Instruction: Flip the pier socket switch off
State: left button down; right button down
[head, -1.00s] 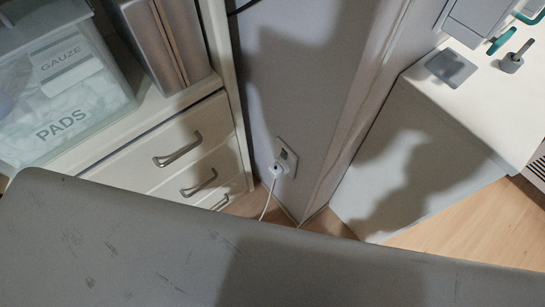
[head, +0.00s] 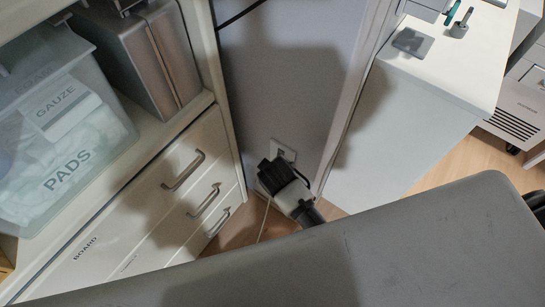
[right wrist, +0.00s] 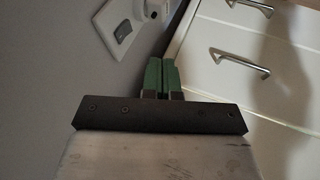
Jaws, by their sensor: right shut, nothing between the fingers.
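The pier socket (head: 284,151) is a small white wall plate low on the grey pier, partly covered by my right gripper (head: 274,176) in the head view. The right wrist view shows the socket plate (right wrist: 112,20) at upper left, with a dark square switch area (right wrist: 123,31) and a white plug (right wrist: 150,9) in it. My right gripper (right wrist: 161,70) has its green fingers together, empty, pointing toward the gap beside the plug. The tips look close to the plug; I cannot tell whether they touch. The switch's position is too small to tell. My left gripper is out of view.
White drawers (head: 165,205) with metal handles stand left of the pier. A white cord (head: 264,220) hangs below the socket. A white counter unit (head: 400,120) stands to the right. The grey couch top (head: 400,255) fills the foreground.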

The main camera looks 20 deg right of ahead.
jog(key=r, duration=0.3)
jog(key=shift+w, duration=0.3)
jog(key=shift+f, duration=0.1)
jog(key=b+x, duration=0.1)
jog(key=x, duration=0.3)
jog(key=d+b+x, duration=0.1)
jog(key=x, duration=0.3)
jog(key=w+d+r+x, duration=0.1)
jog(key=x, duration=0.3)
jog(key=shift+w+d+f+b, duration=0.1)
jog(key=shift+b, duration=0.3)
jog(key=shift+w+d+f, duration=0.1)
jog(key=shift+w+d, duration=0.15)
jog(key=shift+d, duration=0.05)
